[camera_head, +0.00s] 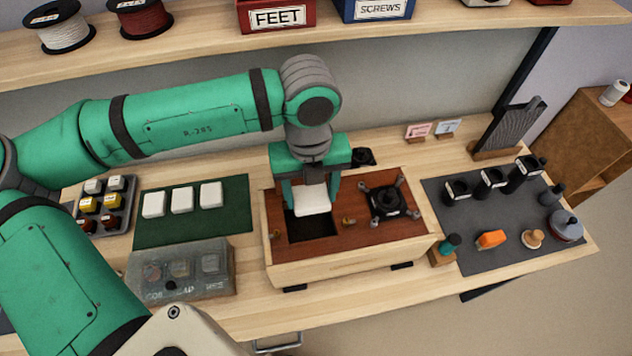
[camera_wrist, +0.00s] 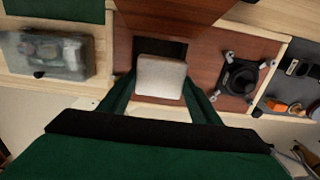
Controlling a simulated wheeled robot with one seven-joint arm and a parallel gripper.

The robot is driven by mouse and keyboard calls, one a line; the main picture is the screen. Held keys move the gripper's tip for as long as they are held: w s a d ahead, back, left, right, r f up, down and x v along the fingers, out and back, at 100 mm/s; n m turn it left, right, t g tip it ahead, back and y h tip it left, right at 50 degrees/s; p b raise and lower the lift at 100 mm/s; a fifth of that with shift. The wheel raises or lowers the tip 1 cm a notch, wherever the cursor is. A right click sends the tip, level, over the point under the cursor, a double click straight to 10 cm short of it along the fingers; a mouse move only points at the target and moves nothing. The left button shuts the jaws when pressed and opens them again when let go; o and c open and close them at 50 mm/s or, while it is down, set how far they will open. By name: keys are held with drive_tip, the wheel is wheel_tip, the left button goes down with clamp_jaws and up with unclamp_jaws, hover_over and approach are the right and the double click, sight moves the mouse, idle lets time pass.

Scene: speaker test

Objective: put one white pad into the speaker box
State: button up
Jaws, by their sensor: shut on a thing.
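My gripper (camera_head: 310,198) is shut on a white pad (camera_head: 312,201), holding it between its two green fingers. The pad is above the dark square opening (camera_head: 308,226) in the reddish-brown top of the speaker box (camera_head: 350,259). In the wrist view the pad (camera_wrist: 161,77) covers much of the opening, whose dark far edge shows behind it. Several more white pads (camera_head: 182,200) lie in a row on the green mat (camera_head: 226,217) to the left. How high the pad is above the opening is hard to tell.
A black speaker driver (camera_head: 387,201) sits on the box's right part. A clear case (camera_head: 181,272) and a tray of small parts (camera_head: 105,204) stand at left. A dark mat (camera_head: 489,215) with tools and black cups is at right. A shelf (camera_head: 220,38) runs above.

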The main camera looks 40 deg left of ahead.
drive_tip(key=shift+s+f, duration=0.2)
drive_tip(key=shift+f, duration=0.55)
drive_tip(key=shift+s+f, duration=0.15)
drive_tip(key=shift+f, duration=3.55)
drive_tip(key=o, duration=1.1)
wheel_tip(320, 180, up, 11)
drive_tip(key=shift+f, duration=0.1)
